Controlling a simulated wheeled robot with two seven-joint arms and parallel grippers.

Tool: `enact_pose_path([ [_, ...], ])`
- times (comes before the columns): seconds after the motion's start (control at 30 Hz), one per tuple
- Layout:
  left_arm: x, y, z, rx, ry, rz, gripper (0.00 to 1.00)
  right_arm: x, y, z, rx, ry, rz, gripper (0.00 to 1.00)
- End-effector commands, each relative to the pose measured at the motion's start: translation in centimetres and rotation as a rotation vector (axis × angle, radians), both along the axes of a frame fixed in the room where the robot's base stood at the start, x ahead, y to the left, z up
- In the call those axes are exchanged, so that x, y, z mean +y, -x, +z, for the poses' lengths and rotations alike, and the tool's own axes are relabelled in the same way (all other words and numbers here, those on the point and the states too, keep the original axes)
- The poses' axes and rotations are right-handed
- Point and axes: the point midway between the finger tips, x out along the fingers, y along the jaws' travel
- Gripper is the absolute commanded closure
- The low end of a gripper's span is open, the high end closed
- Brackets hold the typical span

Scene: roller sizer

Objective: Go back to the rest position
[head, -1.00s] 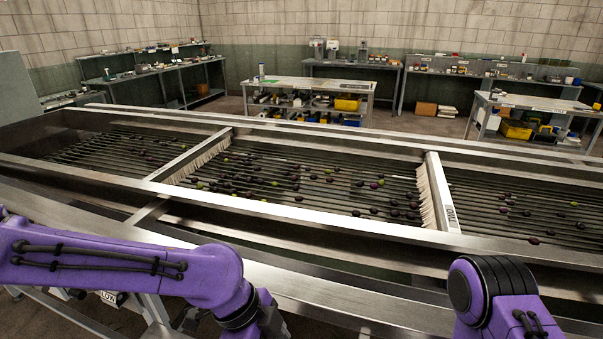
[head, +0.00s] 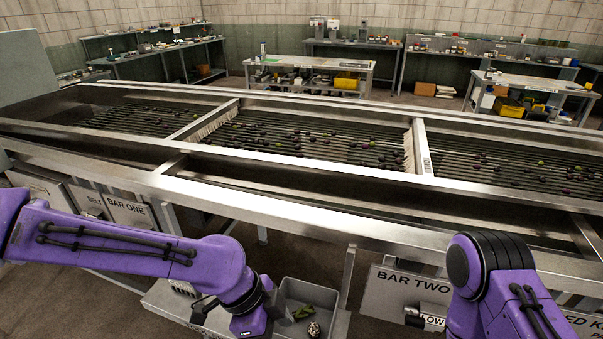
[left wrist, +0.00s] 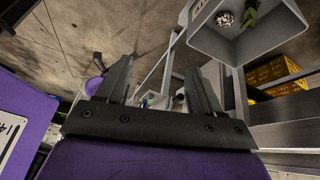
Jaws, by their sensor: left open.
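My left gripper (left wrist: 160,92) is open in the left wrist view, with its two dark fingers apart and nothing between them. In the head view my left arm comes in from the left, and its hand end is low in the picture, left of a grey bin (head: 337,300). The same bin shows at the upper right of the left wrist view (left wrist: 222,48), apart from the fingers. My right arm shows at the lower right of the head view, but its gripper is out of the picture.
The long metal roller sizer (head: 300,172) crosses the head view, with dark and green olives on its bars. The bin holds a green leafy piece (head: 302,312) and a speckled lump (head: 314,329). A sign reading BAR TWO (head: 405,290) hangs nearby. Benches stand behind.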

Motion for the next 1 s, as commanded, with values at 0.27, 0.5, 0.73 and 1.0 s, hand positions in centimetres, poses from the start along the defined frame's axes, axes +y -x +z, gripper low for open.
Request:
enact_pose_path([
  [0.27, -0.7, 1.6, -5.9, 0.194, 0.048, 0.309, 0.33, 0.0, -0.1, -0.3, -0.001, 0.0, 0.0, 0.57],
  [0.5, 0.9, 3.9, -14.3, 0.402, 0.032, 0.814, 0.33, 0.0, 0.0, -0.6, -0.001, 0.001, 0.0, 0.57],
  [0.73, 11.7, 9.2, -26.1, 0.397, -0.134, 1.662, 0.33, 0.0, -0.1, -1.1, -0.001, 0.0, 0.0, 0.57],
  [1.0, 25.2, 13.8, -28.2, -0.005, -0.216, 2.202, 0.33, 0.0, 0.0, -1.4, -0.001, 0.001, 0.0, 0.57],
])
